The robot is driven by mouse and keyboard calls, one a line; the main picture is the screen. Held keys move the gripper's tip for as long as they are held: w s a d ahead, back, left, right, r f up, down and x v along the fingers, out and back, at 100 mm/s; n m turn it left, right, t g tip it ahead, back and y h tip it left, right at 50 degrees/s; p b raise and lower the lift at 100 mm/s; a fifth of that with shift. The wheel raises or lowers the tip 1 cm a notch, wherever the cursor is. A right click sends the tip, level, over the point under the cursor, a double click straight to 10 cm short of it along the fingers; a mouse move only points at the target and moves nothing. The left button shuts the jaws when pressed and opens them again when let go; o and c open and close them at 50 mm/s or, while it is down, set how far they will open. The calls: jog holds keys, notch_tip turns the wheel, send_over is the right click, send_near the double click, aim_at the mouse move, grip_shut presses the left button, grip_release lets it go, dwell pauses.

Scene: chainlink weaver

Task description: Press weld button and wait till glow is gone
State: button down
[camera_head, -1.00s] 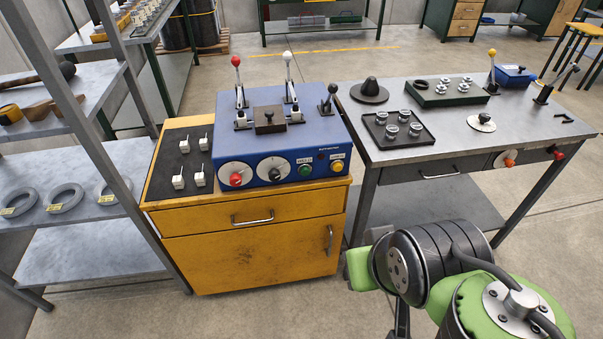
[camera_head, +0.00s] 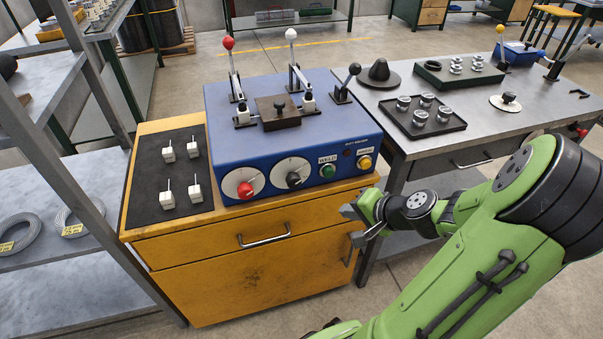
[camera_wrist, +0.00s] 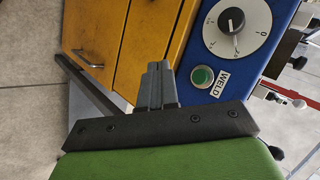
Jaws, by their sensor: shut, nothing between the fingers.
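The blue weld machine (camera_head: 228,128) stands on a yellow cabinet. Its green weld button (camera_head: 327,171) is on the front face, under a "WELD" label, right of two dials. In the wrist view the green button (camera_wrist: 202,76) sits beyond and to the right of my fingertips, with a gap between. My gripper (camera_head: 350,211) is shut and empty, in front of the cabinet, below and slightly right of the button. Its closed fingers also show in the wrist view (camera_wrist: 158,68). No glow shows on the machine.
A yellow button (camera_head: 365,162) is right of the green one. Red (camera_head: 244,189) and black (camera_head: 293,180) dial knobs are left of it. Levers stand on top of the machine. A grey table (camera_head: 395,135) with trays is at right, shelves at left.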

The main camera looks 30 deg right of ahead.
aim_at(329, 173)
jog(key=shift+s+d, duration=0.1)
jog(key=shift+d, duration=0.1)
jog(key=w+d, duration=0.2)
jog(key=w, duration=0.6)
jog(key=shift+w+d, duration=0.2)
jog(key=shift+w, duration=0.05)
jog(key=shift+w, duration=0.1)
dwell(1.8)
jog(key=shift+w+d, duration=0.1)
jog(key=shift+w, duration=0.2)
jog(key=shift+w+d, duration=0.15)
jog(key=shift+w, duration=0.3)
dwell(0.6)
jog(key=shift+s+a, duration=0.25)
jog(key=shift+s, duration=0.6)
